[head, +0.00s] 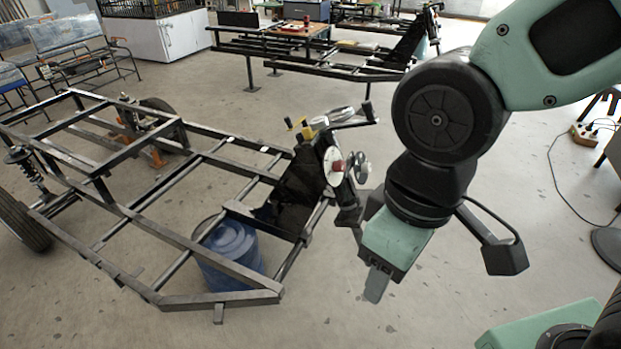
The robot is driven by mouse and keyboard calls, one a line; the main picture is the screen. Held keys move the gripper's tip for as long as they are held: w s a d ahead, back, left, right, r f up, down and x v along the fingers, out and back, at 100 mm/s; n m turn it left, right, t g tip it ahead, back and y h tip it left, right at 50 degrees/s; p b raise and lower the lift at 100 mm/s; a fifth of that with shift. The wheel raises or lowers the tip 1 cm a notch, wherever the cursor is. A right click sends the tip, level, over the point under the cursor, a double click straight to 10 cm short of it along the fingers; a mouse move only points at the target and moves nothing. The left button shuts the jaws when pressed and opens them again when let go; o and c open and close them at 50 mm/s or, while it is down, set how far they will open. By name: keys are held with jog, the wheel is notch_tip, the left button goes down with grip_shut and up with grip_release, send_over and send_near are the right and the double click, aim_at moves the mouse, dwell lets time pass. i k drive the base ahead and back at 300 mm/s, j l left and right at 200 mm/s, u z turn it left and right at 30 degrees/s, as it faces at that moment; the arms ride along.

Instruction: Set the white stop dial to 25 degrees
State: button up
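A white round dial (332,166) with a dark red knob at its centre is mounted on the upright black panel at the right end of the metal frame. I take it to be the white stop dial; its markings are too small to read. A grey wheel-like part (361,168) sits just to its right. My gripper (376,283) hangs below and to the right of the dial, apart from it, pointing down. Only one finger shape shows clearly, so its opening cannot be judged.
The black tubular frame (225,265) fills the left and centre, with a blue barrel (229,250) inside it. A crank handle (368,112) and yellow parts (306,130) stick up above the dial. A cable (552,170) lies at the right. The floor in front is clear.

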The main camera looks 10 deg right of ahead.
aim_at(366, 168)
jog(key=i+j, duration=0.2)
jog(key=i, duration=0.3)
jog(key=i+j, duration=0.2)
jog(key=i, duration=0.3)
jog(key=l+z, duration=0.05)
